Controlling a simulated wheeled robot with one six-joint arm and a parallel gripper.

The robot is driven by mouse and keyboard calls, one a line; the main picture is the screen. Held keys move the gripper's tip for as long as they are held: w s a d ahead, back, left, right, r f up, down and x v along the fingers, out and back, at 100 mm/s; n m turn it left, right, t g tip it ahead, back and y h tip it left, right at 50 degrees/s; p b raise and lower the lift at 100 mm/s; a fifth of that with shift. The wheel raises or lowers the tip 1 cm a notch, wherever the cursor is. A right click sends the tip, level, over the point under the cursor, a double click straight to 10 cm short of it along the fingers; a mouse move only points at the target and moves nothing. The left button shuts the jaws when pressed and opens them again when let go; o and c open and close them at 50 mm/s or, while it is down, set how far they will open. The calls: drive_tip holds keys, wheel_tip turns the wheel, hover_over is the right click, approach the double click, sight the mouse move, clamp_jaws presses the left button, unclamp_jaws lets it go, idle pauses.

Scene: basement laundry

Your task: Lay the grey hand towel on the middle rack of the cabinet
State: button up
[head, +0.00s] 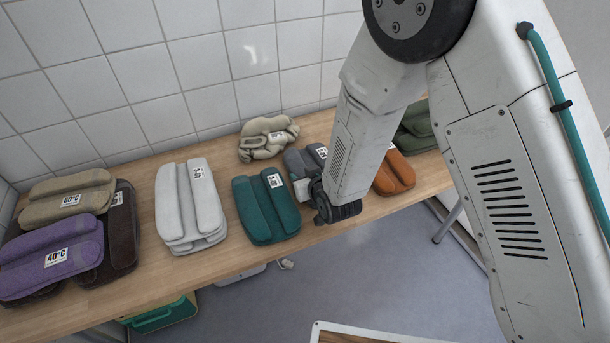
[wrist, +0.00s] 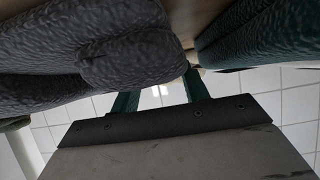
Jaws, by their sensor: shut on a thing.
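The grey hand towel (head: 297,163) is folded, with a white label, on the wooden counter between the teal and orange towels. My arm partly covers it in the head view. In the wrist view the grey towel (wrist: 120,55) fills the upper left, very close to the camera. My gripper (head: 318,192) is at the towel's near end and shut on it. Its fingers (wrist: 160,88) reach up to the towel in the wrist view; the exact contact is hidden. The cabinet and its middle rack are not in view.
The teal towel (head: 266,207) lies close on the left, the orange towel (head: 394,172) on the right. White (head: 190,208), purple (head: 50,260) and beige (head: 267,138) towels also lie on the counter (head: 140,290). A wood-topped surface edge (head: 365,336) shows at the bottom.

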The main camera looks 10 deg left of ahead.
drive_tip(key=o, duration=1.1)
drive_tip(key=shift+f, duration=0.1)
drive_tip(key=shift+r, duration=0.2)
drive_tip(key=v, duration=1.2)
